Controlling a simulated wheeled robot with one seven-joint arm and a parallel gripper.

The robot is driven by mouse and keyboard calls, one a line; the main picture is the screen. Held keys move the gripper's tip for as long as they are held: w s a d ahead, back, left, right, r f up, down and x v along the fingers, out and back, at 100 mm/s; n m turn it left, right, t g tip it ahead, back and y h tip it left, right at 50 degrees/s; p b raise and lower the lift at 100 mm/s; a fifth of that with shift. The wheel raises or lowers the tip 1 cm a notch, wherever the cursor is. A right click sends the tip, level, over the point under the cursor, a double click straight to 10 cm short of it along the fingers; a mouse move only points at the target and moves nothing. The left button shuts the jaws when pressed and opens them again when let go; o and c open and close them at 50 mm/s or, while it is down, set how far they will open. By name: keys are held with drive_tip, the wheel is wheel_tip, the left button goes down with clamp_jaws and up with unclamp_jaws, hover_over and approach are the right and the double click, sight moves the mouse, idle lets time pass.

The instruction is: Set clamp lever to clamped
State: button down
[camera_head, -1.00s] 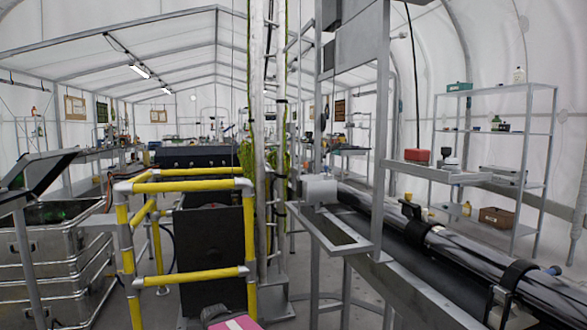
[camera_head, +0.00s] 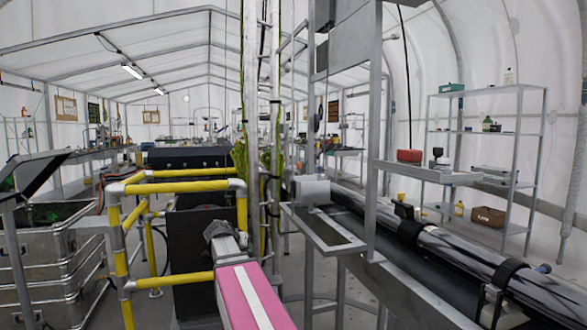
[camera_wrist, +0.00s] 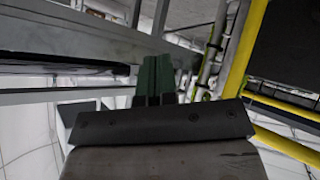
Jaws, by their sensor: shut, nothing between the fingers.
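My gripper (camera_wrist: 153,65) shows in the wrist view as two green fingers side by side, shut and empty. In the head view my pink and white arm reaches up from the bottom, with the dark gripper end (camera_head: 218,230) in front of the black panel. A long dark tube (camera_head: 450,255) lies along a grey bench at the right, held by black clamps (camera_head: 410,232). A small dark upright part with a yellowish piece (camera_head: 403,208) stands by the farther clamp. I cannot tell which part is the clamp lever or how it is set. My gripper is left of the tube, apart from it.
A yellow rail frame (camera_head: 180,188) stands left of my arm. Metal crates (camera_head: 50,265) are at the left, a shelf rack (camera_head: 485,130) at the back right.

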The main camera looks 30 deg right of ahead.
sight(298, 166)
drive_tip(key=d+r+m+h, duration=0.2)
drive_tip(key=d+r, duration=0.1)
drive_tip(key=r, duration=0.6)
drive_tip(key=w+d+r+m+h, duration=0.1)
drive_tip(key=d+r+m+h, duration=0.2)
drive_tip(key=r, duration=0.7)
drive_tip(key=w+d+r+m+h, duration=0.1)
drive_tip(key=d+r, duration=0.3)
drive_tip(key=r, duration=0.6)
drive_tip(key=shift+d+r+m+h, duration=0.2)
drive_tip(key=shift+r+m+h, duration=0.05)
drive_tip(key=shift+m+h, duration=0.55)
drive_tip(key=x, duration=1.4)
drive_tip(key=shift+f, duration=0.15)
drive_tip(key=shift+d+y, duration=0.1)
drive_tip(key=shift+y, duration=0.2)
